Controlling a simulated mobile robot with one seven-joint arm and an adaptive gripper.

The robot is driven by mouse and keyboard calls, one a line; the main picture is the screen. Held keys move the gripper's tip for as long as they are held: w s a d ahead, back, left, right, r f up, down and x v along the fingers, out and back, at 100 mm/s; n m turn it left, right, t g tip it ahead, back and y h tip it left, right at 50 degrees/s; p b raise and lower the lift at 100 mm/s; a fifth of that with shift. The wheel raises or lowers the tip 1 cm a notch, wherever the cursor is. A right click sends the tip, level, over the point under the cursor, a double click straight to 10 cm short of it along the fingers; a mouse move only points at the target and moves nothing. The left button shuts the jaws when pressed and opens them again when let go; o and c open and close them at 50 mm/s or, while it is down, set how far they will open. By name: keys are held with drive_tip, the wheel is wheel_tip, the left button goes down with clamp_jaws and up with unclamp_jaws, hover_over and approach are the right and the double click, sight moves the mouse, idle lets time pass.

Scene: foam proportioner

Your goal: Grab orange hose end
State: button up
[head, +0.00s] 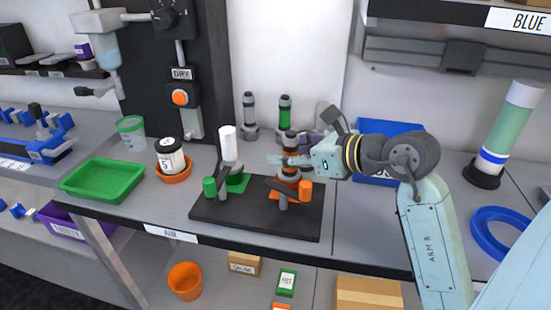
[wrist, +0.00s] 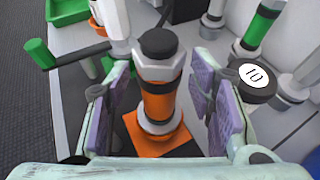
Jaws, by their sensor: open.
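The orange hose end (wrist: 158,103) stands upright on an orange square base (wrist: 131,124), with grey collars and a black cap. In the wrist view it is between the two purple-padded fingers of my open gripper (wrist: 160,72), with a gap visible on each side. In the head view my gripper (head: 287,160) comes in from the right at the height of the orange hose end (head: 290,172) and partly hides it. A black lever with an orange tip (head: 305,189) is in front of it.
A white-topped post (head: 228,143) with a green-tipped lever (head: 209,187) stands left on the same black plate (head: 255,219). Behind are a green-banded fitting (head: 285,112) and a grey one (head: 249,112). A green tray (head: 101,163) and a jar (head: 170,155) are farther left.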

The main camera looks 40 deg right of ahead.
drive_tip(key=shift+s, duration=0.15)
drive_tip(key=shift+c, duration=0.3)
clamp_jaws()
